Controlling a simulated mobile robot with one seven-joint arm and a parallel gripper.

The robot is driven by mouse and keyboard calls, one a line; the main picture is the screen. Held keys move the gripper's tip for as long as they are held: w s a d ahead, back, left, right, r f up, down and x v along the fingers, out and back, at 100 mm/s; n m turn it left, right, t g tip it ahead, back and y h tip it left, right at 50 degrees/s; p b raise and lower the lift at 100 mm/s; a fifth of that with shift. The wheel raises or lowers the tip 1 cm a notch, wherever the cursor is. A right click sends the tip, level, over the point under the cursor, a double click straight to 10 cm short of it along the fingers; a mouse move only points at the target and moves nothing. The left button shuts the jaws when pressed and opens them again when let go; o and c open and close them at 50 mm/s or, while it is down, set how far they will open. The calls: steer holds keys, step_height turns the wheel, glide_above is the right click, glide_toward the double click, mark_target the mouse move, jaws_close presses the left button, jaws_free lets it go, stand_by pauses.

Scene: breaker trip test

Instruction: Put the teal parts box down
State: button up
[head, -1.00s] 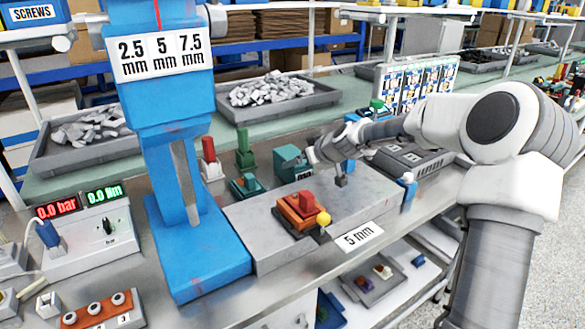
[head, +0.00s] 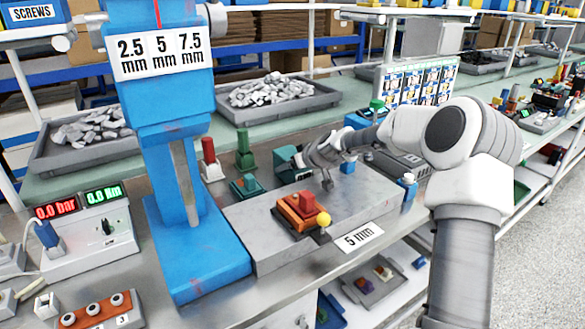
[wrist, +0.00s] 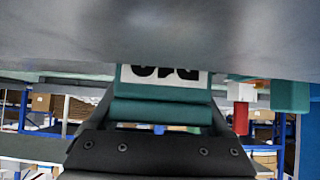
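The teal parts box (head: 284,162) is behind the grey raised block in the head view, close to the bench top. In the wrist view the teal box (wrist: 162,112) sits between the two dark fingers of my gripper (wrist: 160,122), with a white label showing upside down. The fingers appear to press on its sides. My gripper is mostly hidden behind the wrist in the head view. The bench surface (wrist: 160,35) fills the top of the wrist view, close to the box; I cannot tell whether they touch.
The grey block (head: 345,205) carries an orange-red fixture (head: 298,208) with a yellow ball. A blue press stand (head: 185,230) is at the left. Red (head: 208,160) and green (head: 244,150) upright parts stand left of the box. Grey trays (head: 275,98) lie behind.

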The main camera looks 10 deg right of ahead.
steer(key=c, duration=0.9)
steer(key=shift+r, duration=0.15)
jaws_close()
